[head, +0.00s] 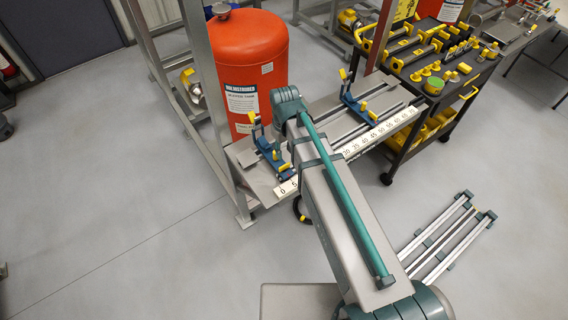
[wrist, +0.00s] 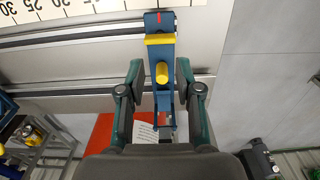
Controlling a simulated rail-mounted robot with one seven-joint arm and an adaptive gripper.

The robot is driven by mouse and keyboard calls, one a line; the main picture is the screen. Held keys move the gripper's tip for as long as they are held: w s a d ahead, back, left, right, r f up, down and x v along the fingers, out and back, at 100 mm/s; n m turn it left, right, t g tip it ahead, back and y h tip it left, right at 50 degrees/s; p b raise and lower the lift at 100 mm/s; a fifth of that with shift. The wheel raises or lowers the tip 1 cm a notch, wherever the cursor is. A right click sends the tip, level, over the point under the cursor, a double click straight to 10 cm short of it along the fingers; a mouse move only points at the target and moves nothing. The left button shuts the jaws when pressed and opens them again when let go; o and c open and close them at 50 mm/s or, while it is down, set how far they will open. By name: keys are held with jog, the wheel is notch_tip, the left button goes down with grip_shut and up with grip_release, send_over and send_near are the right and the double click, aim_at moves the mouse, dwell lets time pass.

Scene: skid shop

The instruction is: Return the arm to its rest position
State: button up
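My arm (head: 335,200) reaches from the bottom right of the head view up over the measuring bench, its elbow end near the red tank. My gripper (wrist: 160,72) shows in the wrist view with its two fingers apart and nothing held. A blue clamp with a yellow knob (wrist: 162,73) lies in line with the gap, with space on both sides of the knob. It appears to be the left blue clamp (head: 270,158) on the bench. In the head view the gripper is hidden behind the arm.
The bench has a numbered scale (head: 380,130) and a second blue clamp (head: 358,105). A red tank (head: 250,62) stands behind it, beside a grey metal frame (head: 207,80). A black tool cart (head: 440,80) is at right. A rail rack (head: 448,238) lies on the floor.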

dwell(0.4)
jog(key=s+d+f+m, duration=0.4)
jog(key=d+f, duration=0.3)
jog(key=d, duration=0.2)
jog(key=s+d+f+m, duration=0.3)
jog(key=s+d+f, duration=0.2)
jog(key=d+f, duration=0.25)
jog(key=s+f+g+b, duration=0.6)
jog(key=s+f+b, duration=0.4)
jog(key=s+f, duration=1.6)
jog(key=shift+s+d+f+g, duration=0.2)
jog(key=shift+s+f+g, duration=0.2)
jog(key=shift+s, duration=0.65)
jog(key=shift+o, duration=0.3)
